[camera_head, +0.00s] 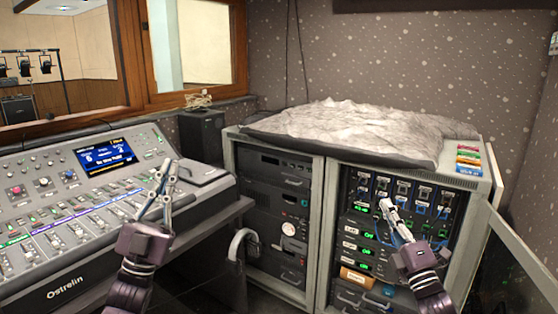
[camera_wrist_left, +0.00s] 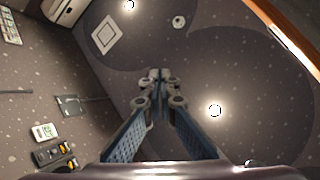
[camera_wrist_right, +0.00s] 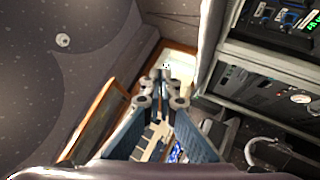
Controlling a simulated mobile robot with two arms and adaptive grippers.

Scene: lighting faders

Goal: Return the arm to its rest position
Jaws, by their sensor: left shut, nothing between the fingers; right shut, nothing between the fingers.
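My left gripper (camera_head: 165,170) is raised in front of the lighting console (camera_head: 60,260) in the head view. In the left wrist view its fingertips (camera_wrist_left: 158,78) meet with nothing between them, and the ceiling and wall lie behind. My right gripper (camera_head: 386,206) is in front of the right rack (camera_head: 345,215), near its upper row of breaker-like switches (camera_head: 400,188). In the right wrist view its fingertips (camera_wrist_right: 162,78) are together and empty. I cannot tell from the head view whether the right fingertips touch the rack.
A left rack (camera_head: 270,220) stands beside the right rack, with a grey crumpled cover (camera_head: 350,130) on top. A glass door (camera_head: 510,260) stands open at the right. A black speaker (camera_head: 202,130) stands behind the console. A curved grey handle (camera_head: 243,243) is between console and racks.

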